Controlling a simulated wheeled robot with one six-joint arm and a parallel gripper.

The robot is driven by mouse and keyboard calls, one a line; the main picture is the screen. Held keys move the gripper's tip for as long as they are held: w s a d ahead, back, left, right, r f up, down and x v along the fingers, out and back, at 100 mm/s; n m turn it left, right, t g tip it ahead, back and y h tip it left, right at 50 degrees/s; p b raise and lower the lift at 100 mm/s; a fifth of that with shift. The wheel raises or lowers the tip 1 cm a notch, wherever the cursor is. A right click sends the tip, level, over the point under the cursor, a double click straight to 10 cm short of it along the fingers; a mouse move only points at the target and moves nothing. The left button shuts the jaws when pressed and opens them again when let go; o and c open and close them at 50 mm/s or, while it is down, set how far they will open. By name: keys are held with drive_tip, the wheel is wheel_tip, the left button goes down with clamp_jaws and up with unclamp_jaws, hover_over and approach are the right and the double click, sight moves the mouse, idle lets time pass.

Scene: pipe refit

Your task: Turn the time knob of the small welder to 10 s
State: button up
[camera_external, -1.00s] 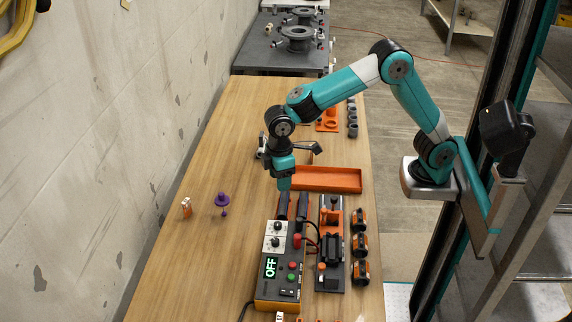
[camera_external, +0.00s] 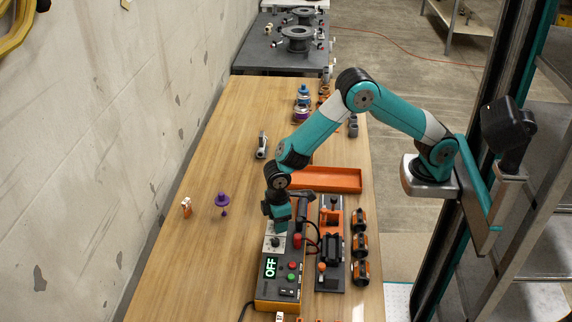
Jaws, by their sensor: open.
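The small welder (camera_external: 264,291) is an orange and dark box on the wooden table, with a lit display (camera_external: 271,267) reading OFF. Two pale dial plates with dark knobs sit at its far end. The nearer knob (camera_external: 276,243) shows, its setting too small to read. The farther knob is hidden behind my gripper. I cannot tell which one is the time knob. My gripper (camera_external: 281,228) is open and points down over the farther dial plate. Whether its fingers touch or surround the knob is hidden.
Black handles (camera_external: 302,210) stand right of my gripper, close to it. A clamp fixture (camera_external: 332,248) and several orange-black parts (camera_external: 360,245) lie farther right. An orange tray (camera_external: 330,179) lies behind.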

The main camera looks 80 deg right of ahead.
drive_tip(key=shift+f, duration=0.45)
drive_tip(key=shift+c, duration=0.2)
drive_tip(key=c, duration=0.9)
drive_tip(key=shift+m, duration=0.4)
drive_tip(key=m, duration=0.3)
drive_tip(key=shift+m+p, duration=0.3)
drive_tip(key=shift+m, duration=1.7)
